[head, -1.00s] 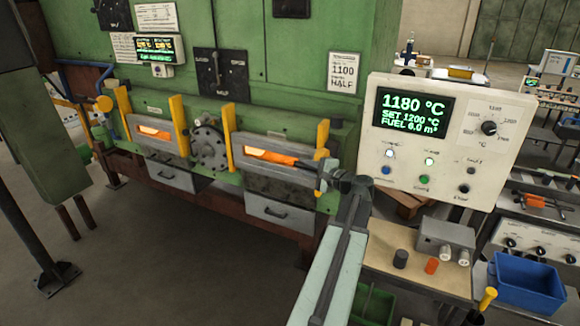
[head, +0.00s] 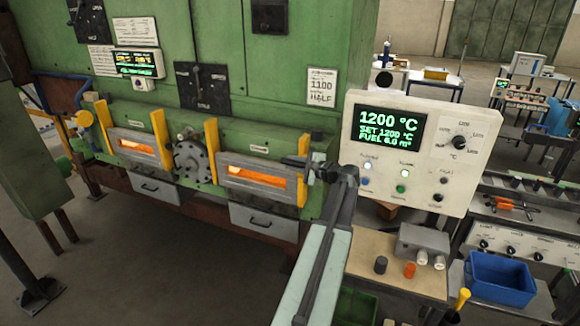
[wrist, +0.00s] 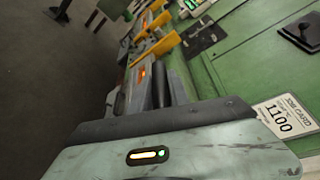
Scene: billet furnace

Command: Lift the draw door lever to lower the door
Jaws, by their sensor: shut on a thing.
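The draw door (head: 262,183) is a grey framed plate with a glowing orange slot, between two yellow posts on the furnace's right side. My gripper (head: 299,162) is at the right end of this door, beside the right yellow post. It is shut on what appears to be the draw door lever. The lever is mostly hidden by the jaws, so its exact angle cannot be told. In the wrist view, the pale gripper body fills the bottom and the glowing slot (wrist: 141,75) shows beyond it.
A second glowing door (head: 130,150) is at the left. A round flange (head: 190,158) sits between the doors. The control panel (head: 408,150) reads 1200 °C, close to the right of my arm. A bench (head: 385,262) stands below it. The floor at left front is clear.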

